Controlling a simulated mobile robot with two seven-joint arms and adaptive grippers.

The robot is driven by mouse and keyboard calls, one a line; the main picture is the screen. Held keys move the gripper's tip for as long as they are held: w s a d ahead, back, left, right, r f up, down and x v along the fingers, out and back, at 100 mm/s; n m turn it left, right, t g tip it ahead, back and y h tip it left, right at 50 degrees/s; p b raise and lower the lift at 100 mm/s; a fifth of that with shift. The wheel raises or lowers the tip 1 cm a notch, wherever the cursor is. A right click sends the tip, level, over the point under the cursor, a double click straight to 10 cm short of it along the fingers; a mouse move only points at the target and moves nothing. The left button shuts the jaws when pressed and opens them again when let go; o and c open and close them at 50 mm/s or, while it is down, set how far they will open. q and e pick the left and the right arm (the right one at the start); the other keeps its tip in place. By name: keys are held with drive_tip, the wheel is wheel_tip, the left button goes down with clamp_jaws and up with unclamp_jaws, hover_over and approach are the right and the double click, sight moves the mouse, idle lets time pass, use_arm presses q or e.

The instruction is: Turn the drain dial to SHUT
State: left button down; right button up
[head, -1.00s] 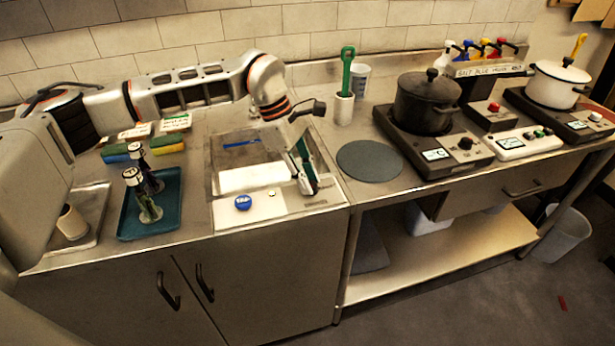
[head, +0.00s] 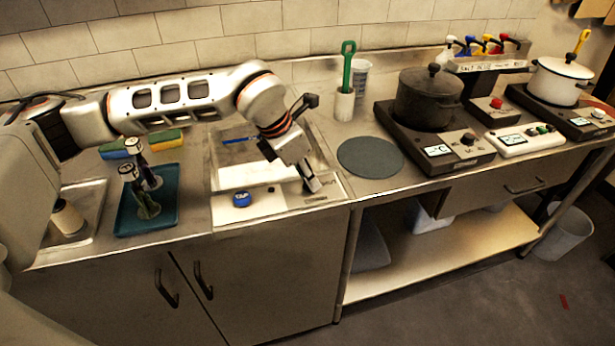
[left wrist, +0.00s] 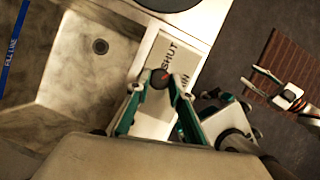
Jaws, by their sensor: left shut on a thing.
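The drain dial (left wrist: 160,77) is a small dark round knob with a red mark, on a pale panel (left wrist: 150,124) beside the sink basin. The word SHUT is printed on the panel next to it, and a second label ending in IN is partly hidden. I cannot tell exactly which label the red mark faces. My left gripper (left wrist: 158,84) is shut on the dial, one finger on each side. In the head view my left gripper (head: 314,187) points down at the panel's right end and hides the dial. What looks like my right gripper (left wrist: 288,97) shows at the right of the wrist view.
A blue knob (head: 241,199) sits on the same panel to the left. The sink basin (left wrist: 75,75) has a drain hole. A grey round mat (head: 370,157) lies to the right, before the black pot (head: 428,97).

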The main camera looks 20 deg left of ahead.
use_arm(q)
drive_tip(key=n+y+b, duration=0.1)
drive_tip(key=n, duration=0.2)
drive_tip(key=shift+s+d+t, duration=0.1)
drive_tip(key=shift+d+t, duration=0.05)
drive_tip(key=shift+t, duration=0.25)
drive_tip(key=shift+n+y, duration=0.5)
drive_tip(key=shift+n, duration=0.9)
drive_tip(key=shift+r, duration=0.1)
drive_tip(key=c, duration=1.8)
unclamp_jaws()
drive_tip(key=v, duration=1.2)
drive_tip(key=shift+s+d, duration=0.1)
drive_tip(key=shift+s, duration=0.05)
